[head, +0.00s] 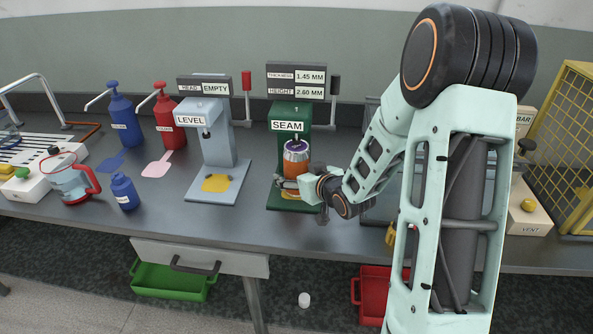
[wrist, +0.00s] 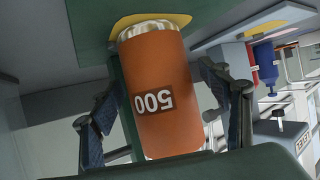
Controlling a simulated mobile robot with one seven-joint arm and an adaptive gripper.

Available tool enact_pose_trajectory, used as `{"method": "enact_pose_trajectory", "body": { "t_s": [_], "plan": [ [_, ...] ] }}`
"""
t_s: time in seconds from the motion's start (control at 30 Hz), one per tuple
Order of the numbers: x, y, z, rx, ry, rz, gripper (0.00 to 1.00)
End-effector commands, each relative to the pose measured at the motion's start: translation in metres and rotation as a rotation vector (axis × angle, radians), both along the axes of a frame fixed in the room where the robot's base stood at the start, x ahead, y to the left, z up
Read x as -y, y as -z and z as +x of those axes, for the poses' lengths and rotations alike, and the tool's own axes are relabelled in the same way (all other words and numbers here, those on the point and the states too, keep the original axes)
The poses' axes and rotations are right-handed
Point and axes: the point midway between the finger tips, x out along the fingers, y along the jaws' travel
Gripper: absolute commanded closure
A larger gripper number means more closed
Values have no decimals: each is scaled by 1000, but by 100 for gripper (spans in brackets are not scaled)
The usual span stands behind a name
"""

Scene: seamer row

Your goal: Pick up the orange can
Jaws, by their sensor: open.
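The orange can (head: 296,160) stands upright in the green SEAM machine (head: 290,115), on its yellow base plate. In the wrist view the orange can (wrist: 160,95) appears upside down, with the number 500 on its side. My gripper (head: 292,184) is at the lower part of the can in the head view. In the wrist view my gripper (wrist: 163,115) is open, with one finger on each side of the can and a visible gap at both sides. The can's lower part is partly hidden by my gripper in the head view.
The grey LEVEL machine (head: 208,140) stands to the left. Blue (head: 120,115) and red (head: 165,115) pump bottles, a small blue bottle (head: 125,190) and a clear jug with a red handle (head: 70,180) are further left. A yellow cage (head: 570,150) stands at the right.

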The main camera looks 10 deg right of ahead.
Motion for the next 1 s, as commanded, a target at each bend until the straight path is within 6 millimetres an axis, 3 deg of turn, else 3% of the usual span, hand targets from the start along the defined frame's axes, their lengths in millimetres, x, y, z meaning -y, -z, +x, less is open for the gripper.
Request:
{"method": "enact_pose_trajectory", "body": {
  "t_s": [0.2, 0.8, 1.0],
  "plan": [
    [0, 0, 1, 0, 0, 0, 31],
    [0, -2, 1, 5, 0, 0, 97],
    [0, -2, 1, 5, 0, 0, 100]
  ]
}}
